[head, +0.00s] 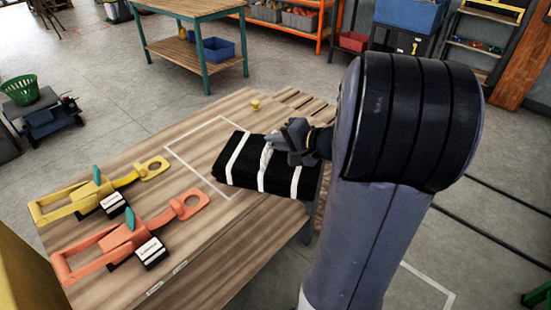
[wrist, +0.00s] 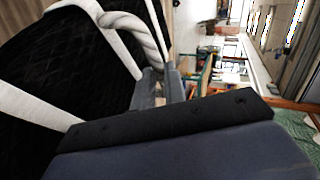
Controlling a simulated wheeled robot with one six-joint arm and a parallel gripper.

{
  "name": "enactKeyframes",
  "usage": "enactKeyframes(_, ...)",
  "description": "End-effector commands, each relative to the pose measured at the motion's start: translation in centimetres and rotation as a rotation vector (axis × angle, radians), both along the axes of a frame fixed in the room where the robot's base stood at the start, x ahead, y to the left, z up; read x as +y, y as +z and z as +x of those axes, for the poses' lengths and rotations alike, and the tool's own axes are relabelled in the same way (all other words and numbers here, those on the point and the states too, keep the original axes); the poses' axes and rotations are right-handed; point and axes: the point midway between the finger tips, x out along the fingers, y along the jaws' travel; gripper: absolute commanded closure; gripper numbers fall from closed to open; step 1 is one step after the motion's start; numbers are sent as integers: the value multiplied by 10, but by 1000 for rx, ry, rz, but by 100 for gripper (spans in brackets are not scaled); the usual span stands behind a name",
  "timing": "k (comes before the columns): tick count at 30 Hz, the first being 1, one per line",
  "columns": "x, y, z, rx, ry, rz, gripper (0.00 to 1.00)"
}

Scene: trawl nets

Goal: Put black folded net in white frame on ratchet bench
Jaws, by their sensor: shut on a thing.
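The black folded net (head: 247,176), bound with white straps, is over the right part of the wooden bench (head: 145,150) in the head view. It covers part of the white frame (head: 192,134) outlined on the bench top, and its right end reaches the bench's right edge. The frame's left part is bare. My gripper (head: 284,142) is shut on the net's white rope handle (wrist: 130,25) at the top of the bundle. In the wrist view the fingers (wrist: 160,88) close at the rope beside the black net (wrist: 60,70). I cannot tell whether the net touches the bench.
A yellow ratchet strap (head: 80,202) and an orange ratchet strap (head: 120,240) lie on the bench's left part. A small yellow knob (head: 255,105) stands near the far edge. A green-legged table (head: 185,8) stands behind, and a cart with a green basket (head: 20,90) at left.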

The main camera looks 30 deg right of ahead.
Motion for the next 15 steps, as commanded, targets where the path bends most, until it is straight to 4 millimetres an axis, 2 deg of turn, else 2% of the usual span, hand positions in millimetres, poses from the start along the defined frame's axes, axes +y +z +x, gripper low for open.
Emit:
enactKeyframes(4, 0, -9, 1, -3, 0, 1, 100)
enactKeyframes(10, 0, -35, 1, -2, -1, 1, 100)
enactKeyframes(15, 0, -42, 1, -4, -1, -1, 100)
